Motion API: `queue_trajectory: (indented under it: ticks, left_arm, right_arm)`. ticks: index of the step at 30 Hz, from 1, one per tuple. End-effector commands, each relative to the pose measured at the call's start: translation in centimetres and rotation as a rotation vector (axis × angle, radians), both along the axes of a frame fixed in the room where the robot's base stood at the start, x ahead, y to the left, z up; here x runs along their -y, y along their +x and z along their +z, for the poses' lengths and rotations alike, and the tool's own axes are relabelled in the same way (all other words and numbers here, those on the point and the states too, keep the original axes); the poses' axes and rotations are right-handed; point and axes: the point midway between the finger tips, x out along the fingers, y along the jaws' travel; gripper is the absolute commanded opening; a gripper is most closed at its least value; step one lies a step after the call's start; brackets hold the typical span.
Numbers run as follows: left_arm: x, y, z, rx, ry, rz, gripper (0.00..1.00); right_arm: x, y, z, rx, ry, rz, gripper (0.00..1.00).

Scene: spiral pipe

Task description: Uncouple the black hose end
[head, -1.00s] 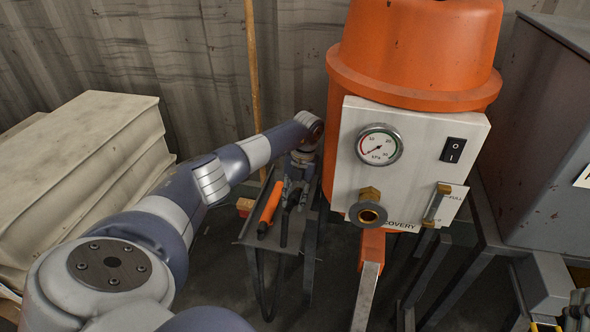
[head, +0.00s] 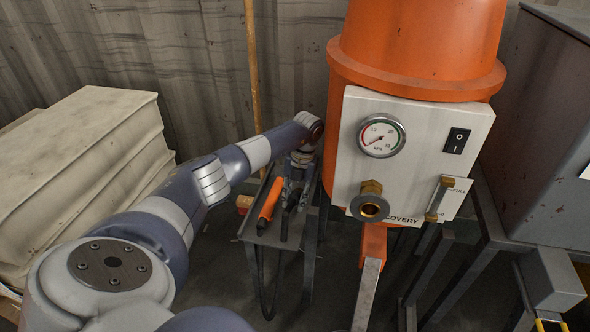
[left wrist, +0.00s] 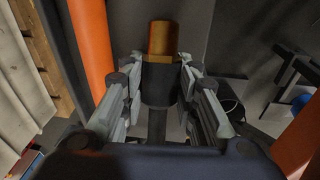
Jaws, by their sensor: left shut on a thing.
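In the left wrist view, the black hose end (left wrist: 160,87) is a dark cylinder with a hose running toward the camera. A brass fitting (left wrist: 162,42) stands at its far end, lined up with it; I cannot tell whether they are still joined. My left gripper (left wrist: 160,70) is shut on the hose end, one finger on each side of it near the brass. In the head view my left gripper (head: 296,182) is small and dark, beside the orange machine; the hose end there is hard to make out. My right gripper is not in view.
The orange machine (head: 420,50) has a white panel (head: 415,110) with a gauge, a switch and a brass port (head: 370,206). An orange-handled tool (head: 270,199) lies on a narrow metal stand (head: 262,235). Pale stacked sacks (head: 80,170) are at left, a grey cabinet (head: 540,120) at right.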

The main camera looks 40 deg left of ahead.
Motion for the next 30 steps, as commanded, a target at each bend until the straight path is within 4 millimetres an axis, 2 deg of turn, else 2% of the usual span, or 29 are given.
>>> queue_trajectory:
  ticks: [10,11,13,24,26,30]
  left_arm:
    - [0.0,0.0,0.0,0.000,0.000,0.000,0.04]
    - [0.0,0.0,0.0,0.000,0.000,0.000,0.35]
    - [0.0,0.0,0.0,0.000,0.000,0.000,0.51]
    - [0.0,0.0,0.2,0.001,0.000,0.000,0.52]
    - [0.0,0.1,0.7,0.002,0.000,0.000,0.52]
    - [-0.1,0.1,2.8,0.004,0.002,-0.001,0.52]
  right_arm:
    - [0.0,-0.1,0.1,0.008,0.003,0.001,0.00]
    - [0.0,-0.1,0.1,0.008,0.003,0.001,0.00]
    - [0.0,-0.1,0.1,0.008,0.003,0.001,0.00]
    - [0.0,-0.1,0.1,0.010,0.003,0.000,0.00]
    - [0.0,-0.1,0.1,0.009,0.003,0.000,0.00]
    - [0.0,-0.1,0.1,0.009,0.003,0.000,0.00]
